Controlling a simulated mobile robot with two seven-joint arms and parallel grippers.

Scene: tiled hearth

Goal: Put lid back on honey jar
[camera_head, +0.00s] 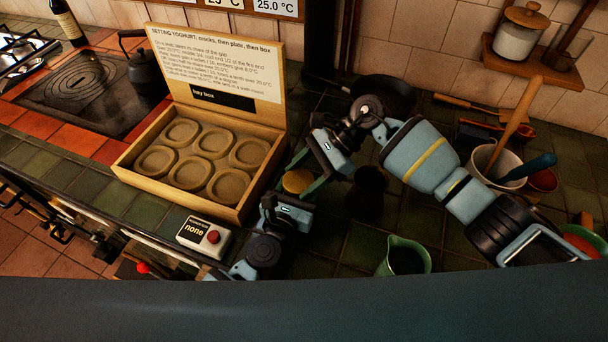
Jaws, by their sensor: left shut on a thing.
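A round yellow-topped thing (297,181) stands on the dark green tiles just right of the wooden box. It looks like the honey jar or its lid; which, I cannot tell, and its lower part is hidden. My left gripper (288,207) is low, right in front of it, and shut on it as far as I can see. My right gripper (299,171) comes from the upper right with fingers apart, one on each side of the yellow top. Whether they touch it is unclear. A dark brown pot (369,182) stands in shadow to the right.
The hay box (235,212) with several round hollows and a raised text lid stands left. A control with a red button (204,236) is in front. A green jug (404,256), a utensil crock (496,160) and a dark pan (384,92) stand right and behind. A kettle (146,72) is on the stove.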

